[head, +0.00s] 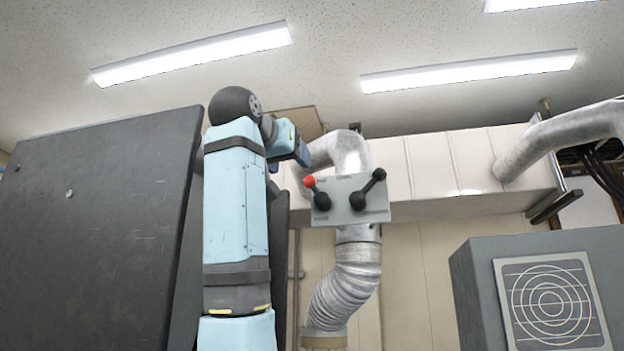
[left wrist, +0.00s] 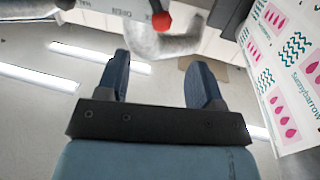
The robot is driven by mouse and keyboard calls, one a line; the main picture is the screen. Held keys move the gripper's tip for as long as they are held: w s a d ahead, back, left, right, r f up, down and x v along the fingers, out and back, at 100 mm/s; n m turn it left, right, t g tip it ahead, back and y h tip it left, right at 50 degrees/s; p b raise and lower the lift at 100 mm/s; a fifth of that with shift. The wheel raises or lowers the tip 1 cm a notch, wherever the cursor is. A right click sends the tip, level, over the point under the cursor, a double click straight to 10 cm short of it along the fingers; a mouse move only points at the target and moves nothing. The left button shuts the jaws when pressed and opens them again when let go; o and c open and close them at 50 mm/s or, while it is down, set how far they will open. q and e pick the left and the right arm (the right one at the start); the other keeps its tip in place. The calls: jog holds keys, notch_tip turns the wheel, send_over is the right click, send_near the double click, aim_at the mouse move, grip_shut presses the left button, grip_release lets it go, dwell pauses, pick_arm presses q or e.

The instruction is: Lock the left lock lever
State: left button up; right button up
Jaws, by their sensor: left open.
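The left lock lever has a red ball knob (head: 309,181) and a black arm and hub; it sits on the left of a grey plate (head: 347,187) in the head view, leaning up and left. A second lever (head: 376,178) with a black knob leans up and right on the same plate. My left gripper (head: 301,152) is just above the red knob in the picture, with a gap between. In the left wrist view, the left gripper (left wrist: 161,76) is open and empty, and the red knob (left wrist: 161,21) shows beyond its fingertips. My right gripper is out of view.
A silver duct (head: 345,290) runs behind and below the plate. A large dark panel (head: 90,230) stands at left and a grey cabinet (head: 530,290) at lower right. Printed sheet material (left wrist: 290,75) is close on the right in the left wrist view.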

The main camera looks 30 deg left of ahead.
aim_at(308, 180)
pick_arm(q)
jog(key=w+p, duration=0.1)
jog(key=w, duration=0.2)
jog(key=w+p, duration=0.1)
jog(key=w, duration=0.3)
jog(key=w+p, duration=0.1)
jog(key=w, duration=0.2)
jog(key=shift+w+a+p, duration=0.3)
jog(key=shift+a+p, duration=0.05)
jog(key=shift+w+f, duration=0.15)
jog(key=shift+w, duration=0.15)
jog(key=shift+a, duration=0.1)
jog(key=c, duration=0.9)
